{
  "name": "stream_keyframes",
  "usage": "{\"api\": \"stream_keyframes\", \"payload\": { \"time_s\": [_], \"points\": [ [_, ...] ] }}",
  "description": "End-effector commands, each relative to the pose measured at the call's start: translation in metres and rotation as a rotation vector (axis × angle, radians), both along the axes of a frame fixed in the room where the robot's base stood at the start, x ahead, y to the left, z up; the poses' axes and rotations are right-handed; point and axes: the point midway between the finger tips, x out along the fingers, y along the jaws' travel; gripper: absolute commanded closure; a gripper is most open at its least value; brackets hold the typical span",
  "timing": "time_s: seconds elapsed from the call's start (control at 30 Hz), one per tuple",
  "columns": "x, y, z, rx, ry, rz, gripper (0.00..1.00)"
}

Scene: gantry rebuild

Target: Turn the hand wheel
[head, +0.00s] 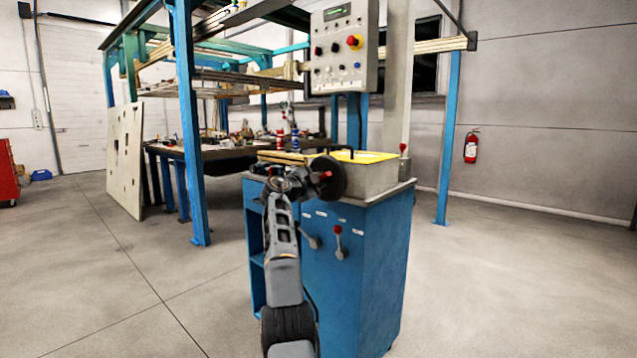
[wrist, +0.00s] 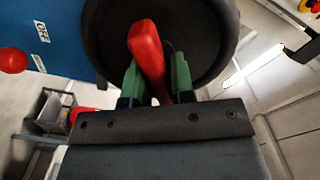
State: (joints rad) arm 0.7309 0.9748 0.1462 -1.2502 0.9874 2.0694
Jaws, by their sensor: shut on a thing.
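The hand wheel (head: 329,177) is a dark disc at the upper front of the blue cabinet, beside the top of my arm. In the wrist view the dark wheel (wrist: 205,40) fills the upper middle, with a red handle (wrist: 147,52) standing out from it. My gripper (wrist: 157,82) has green finger pads, one on each side of the red handle, and is shut on it. In the head view my gripper (head: 312,181) is small and partly hidden by my own arm at the wheel.
The blue cabinet (head: 350,270) carries levers with red knobs (head: 338,230) on its front. A control panel box (head: 344,48) hangs above. A blue post (head: 187,130) stands left. A fire extinguisher (head: 472,146) hangs on the right wall. The floor around is clear.

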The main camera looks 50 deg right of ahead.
Motion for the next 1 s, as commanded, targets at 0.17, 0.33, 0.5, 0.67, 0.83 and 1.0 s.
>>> {"api": "stream_keyframes", "payload": {
  "time_s": [0.17,0.33,0.5,0.67,0.83,1.0],
  "points": [
    [0.0004,-0.0018,-0.0076,0.014,0.001,-0.007,1.0],
    [0.0005,-0.0017,-0.0077,0.014,0.001,-0.007,1.0],
    [0.0006,-0.0017,-0.0076,0.014,0.001,-0.007,1.0],
    [0.0006,-0.0017,-0.0077,0.014,0.001,-0.007,1.0],
    [0.0006,-0.0016,-0.0077,0.014,0.001,-0.007,1.0],
    [0.0006,-0.0013,-0.0061,0.011,0.0,-0.004,0.62]
  ]
}}
